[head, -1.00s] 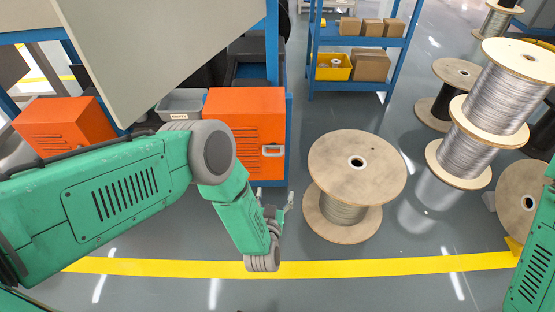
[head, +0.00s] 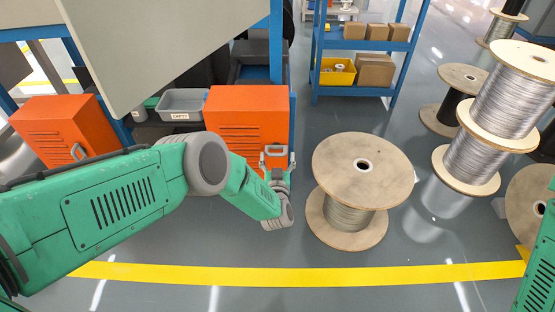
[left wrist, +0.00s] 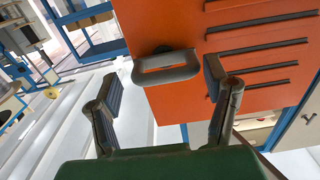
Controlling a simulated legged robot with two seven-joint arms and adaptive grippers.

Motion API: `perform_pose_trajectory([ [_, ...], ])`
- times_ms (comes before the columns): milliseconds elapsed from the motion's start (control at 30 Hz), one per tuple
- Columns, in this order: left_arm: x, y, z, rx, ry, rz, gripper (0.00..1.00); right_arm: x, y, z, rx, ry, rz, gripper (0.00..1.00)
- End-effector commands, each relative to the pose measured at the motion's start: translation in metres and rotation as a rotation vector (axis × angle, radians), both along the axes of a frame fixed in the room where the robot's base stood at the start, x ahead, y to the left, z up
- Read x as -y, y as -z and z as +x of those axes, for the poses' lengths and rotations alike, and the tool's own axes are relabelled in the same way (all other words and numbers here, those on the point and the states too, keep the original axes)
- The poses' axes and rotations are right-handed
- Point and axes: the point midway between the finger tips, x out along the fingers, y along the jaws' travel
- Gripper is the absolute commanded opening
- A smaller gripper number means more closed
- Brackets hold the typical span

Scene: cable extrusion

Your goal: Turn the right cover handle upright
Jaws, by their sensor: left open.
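The right orange cover (head: 240,112) is a slatted box front beneath the blue frame. Its grey loop handle (head: 275,149) is on the right part of its front face, with its grip bar lying level in the head view. My left gripper (head: 279,163) is at this handle, its fingers on either side. In the left wrist view, the handle (left wrist: 166,68) lies crosswise between and just beyond the open fingertips (left wrist: 160,85). I see a gap to each finger. My right gripper is out of view; only part of a green arm shows at the lower right edge.
A left orange cover (head: 55,128) has its own handle (head: 77,151). A grey bin (head: 182,103) stands between the covers. A large wooden spool (head: 362,175) stands close to the right of my left gripper. A grey panel (head: 150,45) hangs above my left arm.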

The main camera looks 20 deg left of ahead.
Motion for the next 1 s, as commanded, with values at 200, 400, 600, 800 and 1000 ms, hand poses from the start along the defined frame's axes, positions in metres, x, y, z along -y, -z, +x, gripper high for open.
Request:
perform_pose_trajectory([
  [200, -0.0033, -0.0002, 0.0119, 0.0, 0.0, 0.0, 0.69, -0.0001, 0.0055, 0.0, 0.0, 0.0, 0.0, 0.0],
  [400, -0.0035, -0.0008, 0.0124, -0.001, 0.001, 0.0, 0.69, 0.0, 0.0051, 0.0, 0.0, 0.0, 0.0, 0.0],
  [600, -0.0027, -0.0009, 0.0124, -0.001, 0.002, 0.0, 0.32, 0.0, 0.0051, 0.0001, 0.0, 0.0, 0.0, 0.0],
  [800, -0.0017, -0.0011, 0.0126, 0.002, 0.004, -0.007, 0.32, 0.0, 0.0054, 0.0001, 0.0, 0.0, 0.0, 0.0],
  [1000, -0.0009, -0.0014, 0.013, 0.017, 0.005, -0.059, 0.32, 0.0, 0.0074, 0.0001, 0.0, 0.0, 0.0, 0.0],
])
